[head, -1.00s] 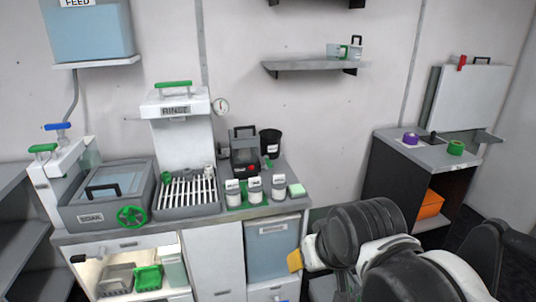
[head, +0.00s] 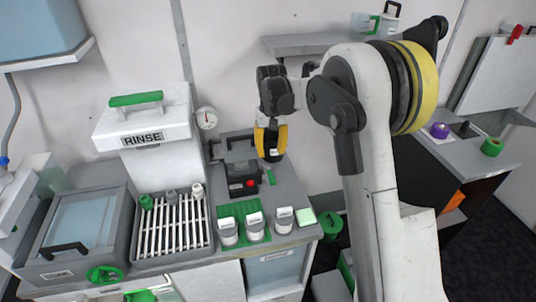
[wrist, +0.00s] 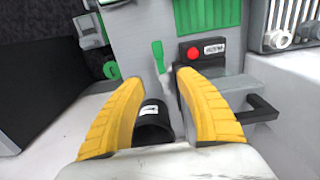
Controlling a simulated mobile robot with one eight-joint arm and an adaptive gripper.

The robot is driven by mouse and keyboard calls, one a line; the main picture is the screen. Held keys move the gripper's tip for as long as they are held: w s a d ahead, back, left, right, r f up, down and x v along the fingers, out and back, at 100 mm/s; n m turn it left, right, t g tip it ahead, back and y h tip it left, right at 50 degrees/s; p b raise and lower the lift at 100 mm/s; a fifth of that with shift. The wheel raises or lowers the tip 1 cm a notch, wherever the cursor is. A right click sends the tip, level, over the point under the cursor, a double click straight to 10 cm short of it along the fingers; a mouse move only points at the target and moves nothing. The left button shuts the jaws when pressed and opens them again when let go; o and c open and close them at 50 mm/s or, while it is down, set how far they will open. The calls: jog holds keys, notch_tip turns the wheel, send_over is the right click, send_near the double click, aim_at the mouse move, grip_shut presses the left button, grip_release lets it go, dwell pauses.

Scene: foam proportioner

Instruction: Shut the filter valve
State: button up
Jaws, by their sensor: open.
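A small green lever (head: 270,177) stands out on the counter beside the black device with the red button; it also shows in the wrist view (wrist: 158,56). I see no filter label on it, so I cannot tell surely that it is the filter valve. A black cup-like cylinder with a white label (wrist: 153,124) is close by. My gripper (head: 270,145) hangs over this spot with yellow fingers. In the wrist view my gripper (wrist: 150,95) is open, its fingers on either side of the cylinder and the lever beyond, between the tips. Contact cannot be told.
The black device with a red button (head: 242,172) stands close left of my gripper. White-capped jars (head: 255,226) line the counter's front. The rinse unit (head: 143,125) and a slatted rack (head: 173,226) are at left. A wall shelf (head: 297,44) is above.

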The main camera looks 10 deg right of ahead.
aim_at(271, 174)
notch_tip(271, 174, down, 11)
jog(key=b, duration=0.3)
jog(key=shift+c, duration=0.5)
grip_shut()
